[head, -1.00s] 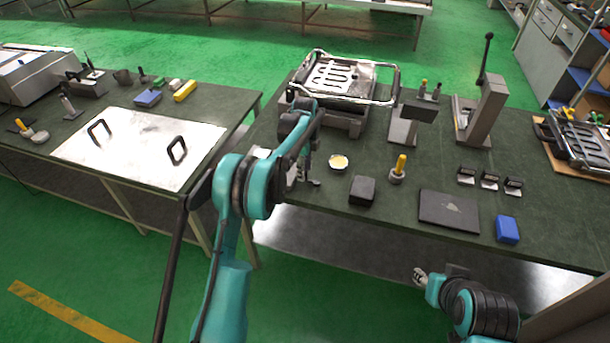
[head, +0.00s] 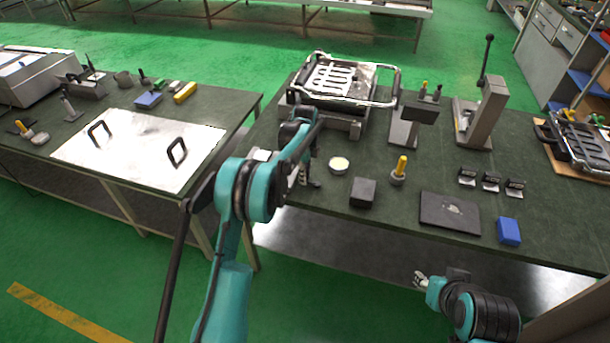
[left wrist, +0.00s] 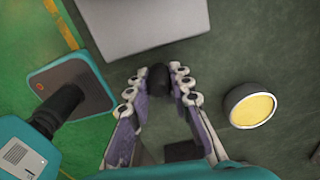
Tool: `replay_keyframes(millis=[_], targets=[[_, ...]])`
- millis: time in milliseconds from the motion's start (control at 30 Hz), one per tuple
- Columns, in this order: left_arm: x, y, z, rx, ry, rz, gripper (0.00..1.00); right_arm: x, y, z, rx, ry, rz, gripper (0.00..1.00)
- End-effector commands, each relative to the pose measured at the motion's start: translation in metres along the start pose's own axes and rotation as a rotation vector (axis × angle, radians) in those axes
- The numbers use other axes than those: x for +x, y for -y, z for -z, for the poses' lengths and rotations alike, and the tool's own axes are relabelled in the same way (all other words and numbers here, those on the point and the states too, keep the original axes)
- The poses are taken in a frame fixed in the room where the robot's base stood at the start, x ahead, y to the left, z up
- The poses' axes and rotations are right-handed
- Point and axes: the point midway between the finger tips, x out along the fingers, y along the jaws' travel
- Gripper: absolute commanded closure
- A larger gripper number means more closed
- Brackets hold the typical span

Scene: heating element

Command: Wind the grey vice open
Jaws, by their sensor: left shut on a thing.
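A grey block (left wrist: 145,22), which looks like the body of the grey vice, fills the top of the left wrist view. In the head view my left arm hides much of that spot, and a grey block (head: 345,125) shows behind it under a metal rack. A round black knob (left wrist: 158,78) sits just in front of the block. My left gripper (left wrist: 158,90) has its fingers on both sides of the knob, shut on it. In the head view this gripper (head: 306,178) is near the table's front edge. My right gripper (head: 421,281) hangs low before the table; its fingers are too small to judge.
A round pale-yellow tin (left wrist: 250,106) lies right of my left gripper. A black block (head: 363,193) and a yellow-handled tool (head: 399,171) stand further right. A metal rack (head: 343,80) stands behind.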

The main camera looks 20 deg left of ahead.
Motion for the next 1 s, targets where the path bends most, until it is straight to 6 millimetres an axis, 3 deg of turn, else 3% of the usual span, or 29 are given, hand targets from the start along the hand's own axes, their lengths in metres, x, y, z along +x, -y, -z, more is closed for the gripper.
replay_keyframes(millis=[367,1000], targets=[[-0.001,-0.009,0.003,-0.208,0.0,-0.001,1.0,-0.004,0.0,0.003,0.0,0.0,0.0,0.6],[0.0,-0.028,0.02,-0.811,0.0,-0.001,1.0,-0.011,0.0,0.008,0.0,0.0,0.0,0.6]])
